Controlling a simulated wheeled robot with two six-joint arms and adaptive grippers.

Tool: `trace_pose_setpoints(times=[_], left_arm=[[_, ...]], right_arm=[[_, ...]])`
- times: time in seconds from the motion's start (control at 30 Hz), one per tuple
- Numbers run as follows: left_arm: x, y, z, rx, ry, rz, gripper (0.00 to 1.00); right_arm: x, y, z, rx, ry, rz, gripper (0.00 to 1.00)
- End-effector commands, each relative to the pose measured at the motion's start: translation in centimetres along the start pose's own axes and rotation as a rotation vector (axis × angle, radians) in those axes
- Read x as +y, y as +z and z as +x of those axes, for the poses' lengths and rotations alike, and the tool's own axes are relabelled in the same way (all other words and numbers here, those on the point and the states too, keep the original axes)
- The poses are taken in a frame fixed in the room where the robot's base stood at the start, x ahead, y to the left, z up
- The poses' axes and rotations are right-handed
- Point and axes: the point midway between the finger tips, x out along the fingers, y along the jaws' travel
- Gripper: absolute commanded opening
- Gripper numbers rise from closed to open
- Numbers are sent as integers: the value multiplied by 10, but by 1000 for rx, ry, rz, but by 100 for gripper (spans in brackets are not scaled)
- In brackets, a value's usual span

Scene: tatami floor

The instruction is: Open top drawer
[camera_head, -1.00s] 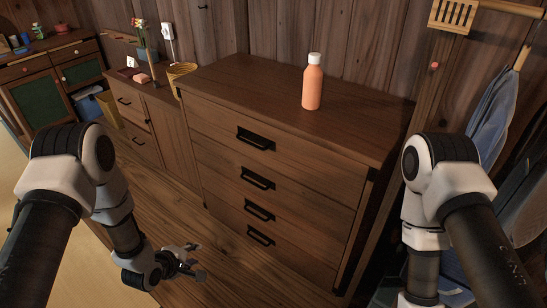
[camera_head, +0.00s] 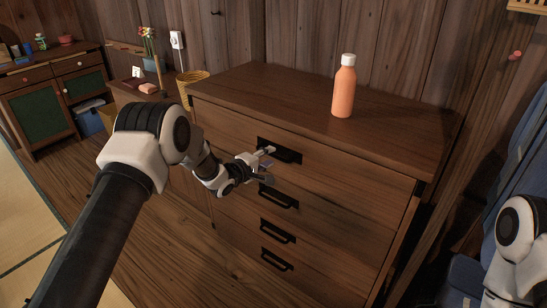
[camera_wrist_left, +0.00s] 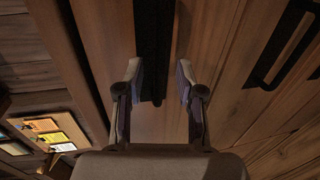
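The wooden dresser (camera_head: 340,180) has several stacked drawers, each with a black bar handle. The top drawer (camera_head: 225,122) looks closed, and its black handle (camera_head: 287,153) sits at the top of the front. My left gripper (camera_head: 268,163) is at the left end of that handle. In the left wrist view, my left gripper (camera_wrist_left: 161,85) is open, with a finger on each side of the top handle (camera_wrist_left: 153,50). The fingers appear apart from the handle. My right gripper is not in view; only part of my right arm shows at the lower right.
An orange bottle with a white cap (camera_head: 343,88) stands upright on the dresser top. A lower cabinet with a woven basket (camera_head: 190,86) and flowers (camera_head: 148,38) stands to the left. Blue cloth (camera_head: 520,150) hangs at the right. The floor before the dresser is clear.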

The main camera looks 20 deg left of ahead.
Motion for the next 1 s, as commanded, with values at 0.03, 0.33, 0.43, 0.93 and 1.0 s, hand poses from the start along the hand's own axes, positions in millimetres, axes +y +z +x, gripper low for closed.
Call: trace_pose_setpoints(times=[0.03, 0.33, 0.43, 0.93, 1.0], left_arm=[[-1, 1, 9, -2, 1, 4, 37], [0, 0, 27, 0, -1, -1, 37], [0, 0, 26, 0, -1, -1, 37], [-1, 0, 25, 0, -2, 0, 0], [-1, 0, 24, -1, -2, 0, 0]], right_arm=[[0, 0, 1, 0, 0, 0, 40], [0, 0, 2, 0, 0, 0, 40], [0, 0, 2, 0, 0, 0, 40], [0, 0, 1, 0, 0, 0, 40], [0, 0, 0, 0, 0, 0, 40]])
